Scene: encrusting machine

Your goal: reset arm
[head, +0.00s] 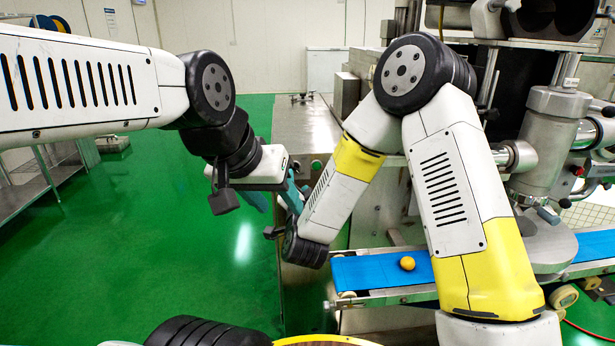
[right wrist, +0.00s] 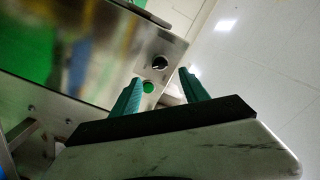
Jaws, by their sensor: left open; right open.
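My left gripper (head: 277,203) hangs from the left arm's wrist near the middle of the head view, with teal fingers pointing down and spread apart. My right arm bends at a high elbow and its forearm runs down to a black wrist close beside the left gripper. In the head view the right gripper is mostly hidden by its forearm. In the right wrist view, my right gripper (right wrist: 161,76) shows two teal fingers apart with nothing between them. A metal panel with a black knob (right wrist: 160,62) and a green button (right wrist: 148,87) lies beyond them.
A blue conveyor belt (head: 370,271) with a yellow ball (head: 407,263) runs below the right arm. The encrusting machine (head: 548,140) stands at right. A steel cabinet (head: 305,125) stands behind the grippers. Green floor (head: 150,230) is open at left, beside a metal rack (head: 40,190).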

